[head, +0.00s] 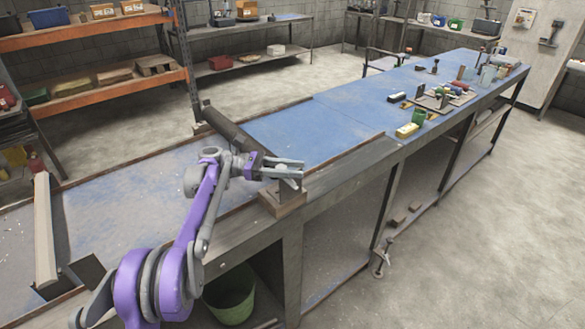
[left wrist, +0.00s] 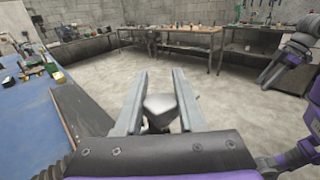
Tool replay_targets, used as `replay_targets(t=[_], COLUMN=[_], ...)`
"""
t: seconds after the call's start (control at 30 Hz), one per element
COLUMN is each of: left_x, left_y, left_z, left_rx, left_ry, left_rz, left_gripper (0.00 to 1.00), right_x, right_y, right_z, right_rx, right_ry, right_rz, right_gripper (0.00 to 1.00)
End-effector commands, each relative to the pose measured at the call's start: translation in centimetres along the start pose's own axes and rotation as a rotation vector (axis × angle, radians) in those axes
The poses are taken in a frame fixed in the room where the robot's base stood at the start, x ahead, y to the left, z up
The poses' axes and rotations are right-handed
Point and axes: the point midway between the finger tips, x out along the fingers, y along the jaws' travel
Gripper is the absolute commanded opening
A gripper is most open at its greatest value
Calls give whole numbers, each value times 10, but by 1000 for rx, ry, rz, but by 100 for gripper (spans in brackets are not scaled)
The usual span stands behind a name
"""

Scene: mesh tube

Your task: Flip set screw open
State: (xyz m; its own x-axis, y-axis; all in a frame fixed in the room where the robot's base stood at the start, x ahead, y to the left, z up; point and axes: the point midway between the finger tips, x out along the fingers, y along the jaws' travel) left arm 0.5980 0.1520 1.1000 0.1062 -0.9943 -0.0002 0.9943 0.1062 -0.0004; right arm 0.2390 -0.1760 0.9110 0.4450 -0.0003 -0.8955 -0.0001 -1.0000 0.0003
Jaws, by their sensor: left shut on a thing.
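My left gripper (head: 290,172) reaches in from the left to the front edge of the bench. It is shut on a small grey piece, which I take for the set screw (left wrist: 160,104); it sits between the two fingers in the left wrist view. In the head view the fingers hide most of this piece. A grey upright on a brownish block (head: 284,200) stands right below the fingers at the bench edge.
A dark tube (head: 228,130) lies on the blue bench top (head: 330,125) behind my left wrist. A long pale bar (head: 44,230) lies at the left. A green bucket (head: 230,300) is underneath. The floor at right is mostly clear.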

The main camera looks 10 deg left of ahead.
Motion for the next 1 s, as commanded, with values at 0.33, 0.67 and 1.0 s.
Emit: replay_targets(t=[0.33, 0.67, 1.0], left_x=[0, -1, -54], left_y=[0, 0, 1], left_z=[1, 0, -1], left_rx=[0, 0, 0], left_ry=[-2, -1, 0], left_rz=[1, 2, 6], left_gripper=[64, 69, 69], right_x=[0, 0, 4], right_y=[0, 0, 0], right_z=[0, 0, 4], right_rx=[0, 0, 0], right_ry=[0, 0, -3], right_rz=[0, 0, 0], right_gripper=[47, 47, 47])
